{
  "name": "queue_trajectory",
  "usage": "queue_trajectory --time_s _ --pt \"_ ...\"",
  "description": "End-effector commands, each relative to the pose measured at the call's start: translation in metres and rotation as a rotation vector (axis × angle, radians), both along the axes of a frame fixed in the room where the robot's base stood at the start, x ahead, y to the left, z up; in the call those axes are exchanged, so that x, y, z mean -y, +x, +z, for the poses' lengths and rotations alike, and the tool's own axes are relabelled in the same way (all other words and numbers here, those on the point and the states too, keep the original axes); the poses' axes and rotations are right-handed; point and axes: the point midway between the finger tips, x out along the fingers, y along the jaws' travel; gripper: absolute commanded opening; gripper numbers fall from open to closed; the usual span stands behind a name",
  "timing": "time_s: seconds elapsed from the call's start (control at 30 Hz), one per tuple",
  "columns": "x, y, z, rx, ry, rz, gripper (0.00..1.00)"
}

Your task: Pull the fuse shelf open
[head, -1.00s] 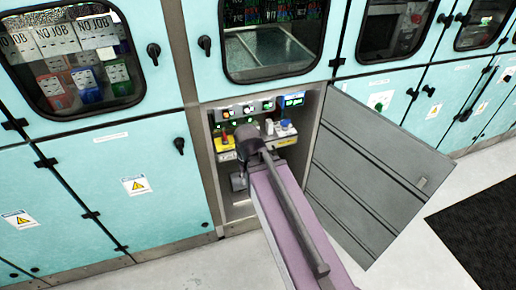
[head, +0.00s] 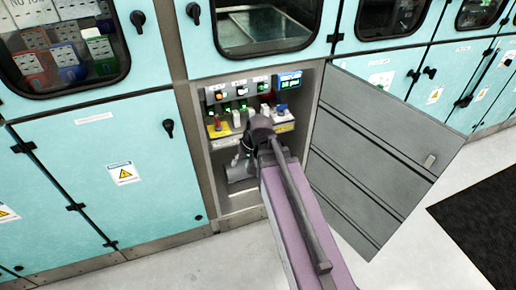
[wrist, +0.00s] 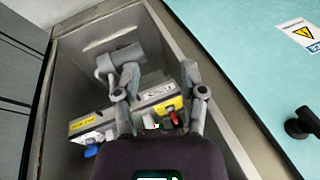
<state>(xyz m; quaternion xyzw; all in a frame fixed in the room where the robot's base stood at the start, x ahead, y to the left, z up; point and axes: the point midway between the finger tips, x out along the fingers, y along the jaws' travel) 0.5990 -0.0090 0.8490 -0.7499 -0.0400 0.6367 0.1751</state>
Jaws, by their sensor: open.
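The fuse shelf (head: 283,128) is a pale ledge with yellow labels inside the open cabinet bay. Red, white and blue parts stand on it. In the wrist view, where the bay appears upside down, the shelf front (wrist: 153,96) lies across the middle. My gripper (wrist: 160,78) is open, its two fingers on either side of part of the shelf front, which shows between them. I cannot tell whether they touch it. In the head view my wrist covers the shelf's middle and hides the fingers.
The grey cabinet door (head: 385,140) stands wide open to the right. A grey cylindrical fitting (wrist: 120,60) sits inside the bay below the shelf. A control panel (head: 240,92) with lit buttons is above it. Closed teal doors (head: 85,170) flank the left; grey floor lies in front.

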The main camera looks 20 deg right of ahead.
Motion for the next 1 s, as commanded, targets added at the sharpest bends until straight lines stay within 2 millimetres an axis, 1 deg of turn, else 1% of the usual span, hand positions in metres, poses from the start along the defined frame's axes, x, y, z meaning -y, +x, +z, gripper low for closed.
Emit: queue_trajectory --time_s 0.03,0.2,0.57,0.87,1.0 --pt "0.004 0.008 -0.017 0.016 0.028 -0.022 0.54" --pt "0.012 0.028 -0.039 0.069 0.125 -0.096 0.54" --pt "0.039 0.069 -0.08 0.185 0.326 -0.258 0.54" --pt "0.072 0.1 -0.109 0.283 0.491 -0.404 0.54" --pt "0.091 0.114 -0.121 0.329 0.569 -0.474 0.54"
